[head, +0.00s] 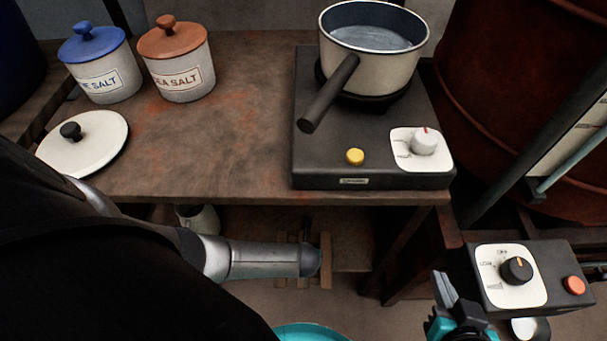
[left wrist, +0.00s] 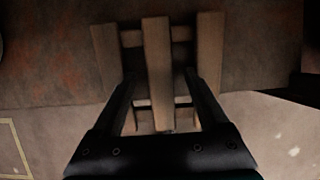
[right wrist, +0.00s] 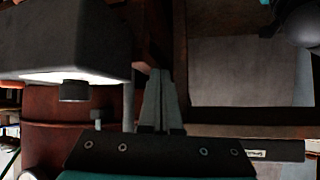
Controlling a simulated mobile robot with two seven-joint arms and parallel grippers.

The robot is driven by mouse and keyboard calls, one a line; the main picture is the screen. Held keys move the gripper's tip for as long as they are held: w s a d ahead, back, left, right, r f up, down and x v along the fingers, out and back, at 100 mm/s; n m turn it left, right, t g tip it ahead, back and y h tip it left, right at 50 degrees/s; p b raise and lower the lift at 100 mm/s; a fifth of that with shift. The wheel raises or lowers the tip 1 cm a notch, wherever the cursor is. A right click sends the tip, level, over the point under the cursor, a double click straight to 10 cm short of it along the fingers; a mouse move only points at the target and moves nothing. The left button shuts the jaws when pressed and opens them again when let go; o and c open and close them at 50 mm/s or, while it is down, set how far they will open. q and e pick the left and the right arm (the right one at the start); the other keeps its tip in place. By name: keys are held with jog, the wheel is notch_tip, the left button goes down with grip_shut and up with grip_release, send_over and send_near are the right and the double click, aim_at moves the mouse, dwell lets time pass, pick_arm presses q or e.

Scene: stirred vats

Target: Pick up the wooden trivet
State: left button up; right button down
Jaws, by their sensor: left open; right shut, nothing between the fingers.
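The wooden trivet (head: 326,262) is a set of wooden slats on crossbars, on the lower shelf under the table. My left forearm hides part of it in the head view. In the left wrist view the trivet (left wrist: 155,45) is close ahead. My left gripper (left wrist: 160,78) is open, with one finger on each side of its middle slat; whether they touch it I cannot tell. My right gripper (head: 446,288) is shut and empty, beside a control box at the lower right. Its closed fingers also show in the right wrist view (right wrist: 158,80).
The tabletop (head: 240,130) above the shelf holds two salt jars (head: 102,75), a white lid (head: 85,145) and a hotplate (head: 310,170) with a saucepan (head: 375,60). A control box (head: 485,300) with a dial is at lower right. A red-brown vat (head: 490,80) stands behind.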

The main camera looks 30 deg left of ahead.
pick_arm(q)
jog(key=shift+w+f, duration=0.15)
jog(key=shift+f, duration=0.2)
jog(key=shift+f+b, duration=0.2)
jog(key=shift+b, duration=0.15)
pick_arm(e)
jog(key=shift+w+a+r+t+y, duration=0.15)
jog(key=shift+a+t+y, duration=0.05)
jog(key=shift+a+t, duration=0.25)
jog(key=shift+w+a+r+t+y, duration=0.2)
jog(key=shift+a+t, duration=0.15)
jog(key=shift+a, duration=0.15)
pick_arm(q)
jog(key=shift+f, duration=0.15)
pick_arm(e)
jog(key=shift+f, duration=0.15)
pick_arm(q)
jog(key=shift+a, duration=0.1)
grip_shut()
